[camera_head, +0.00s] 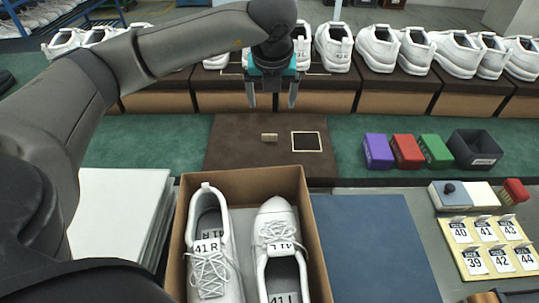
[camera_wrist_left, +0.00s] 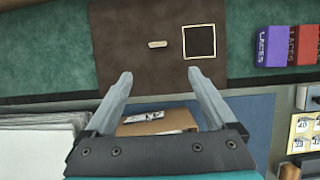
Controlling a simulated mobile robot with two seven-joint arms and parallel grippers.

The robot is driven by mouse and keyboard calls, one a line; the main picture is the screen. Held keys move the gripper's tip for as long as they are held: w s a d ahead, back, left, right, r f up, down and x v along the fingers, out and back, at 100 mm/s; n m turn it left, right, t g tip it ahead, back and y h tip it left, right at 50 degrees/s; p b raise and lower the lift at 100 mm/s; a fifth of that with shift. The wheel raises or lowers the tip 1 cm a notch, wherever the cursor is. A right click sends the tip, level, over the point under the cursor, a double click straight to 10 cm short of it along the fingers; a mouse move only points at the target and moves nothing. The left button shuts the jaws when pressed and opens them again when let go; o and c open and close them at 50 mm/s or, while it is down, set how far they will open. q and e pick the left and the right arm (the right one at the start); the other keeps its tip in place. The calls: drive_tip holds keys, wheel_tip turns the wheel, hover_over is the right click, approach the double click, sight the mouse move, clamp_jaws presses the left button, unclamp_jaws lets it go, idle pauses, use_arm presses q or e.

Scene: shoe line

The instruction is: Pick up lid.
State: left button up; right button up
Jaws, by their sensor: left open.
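No piece is clearly marked as a lid. A stack of flat white panels (camera_head: 112,205) lies left of the open brown box, and I cannot tell whether these are lids. The open box (camera_head: 312,235) holds two white shoes (camera_head: 211,262) with 41 R and 41 L tags. My left gripper (camera_head: 272,98) is open and empty, pointing down above the brown mat beyond the box. In the left wrist view its fingers (camera_wrist_left: 159,75) are apart with nothing between them. The panels (camera_wrist_left: 40,148) show at lower left there, and the box (camera_wrist_left: 158,125) is partly hidden by the gripper.
A brown mat (camera_head: 235,140) carries a small tan block (camera_head: 269,137) and a square outline. Purple, red and green boxes (camera_head: 407,151) and a black bin (camera_head: 473,150) stand right. A blue flat surface (camera_head: 370,250) lies right of the box. White shoes line the back shelf.

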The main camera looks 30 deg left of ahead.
use_arm(q)
wheel_tip(320, 180, down, 3)
drive_tip(key=b, duration=0.3)
approach(269, 135)
drive_tip(key=f, duration=0.2)
drive_tip(key=f+b, duration=0.1)
drive_tip(key=shift+w+d, duration=0.15)
drive_tip(key=shift+w, duration=0.1)
drive_tip(key=shift+w+f, duration=0.25)
drive_tip(key=shift+f, duration=0.35)
drive_tip(key=f, duration=0.1)
drive_tip(key=w+a+f+b, duration=0.1)
drive_tip(key=a+f, duration=0.1)
drive_tip(key=shift+w+f+b, duration=0.25)
drive_tip(key=shift+w+b, duration=0.05)
drive_tip(key=shift+b, duration=0.05)
drive_tip(key=shift+w+f, duration=0.2)
drive_tip(key=shift+f, duration=0.2)
use_arm(e)
drive_tip(key=w+a, duration=0.3)
drive_tip(key=w, duration=0.6)
drive_tip(key=shift+a+f+t, duration=0.3)
drive_tip(key=shift+f, duration=0.15)
drive_tip(key=shift+w, duration=0.1)
use_arm(q)
clamp_jaws()
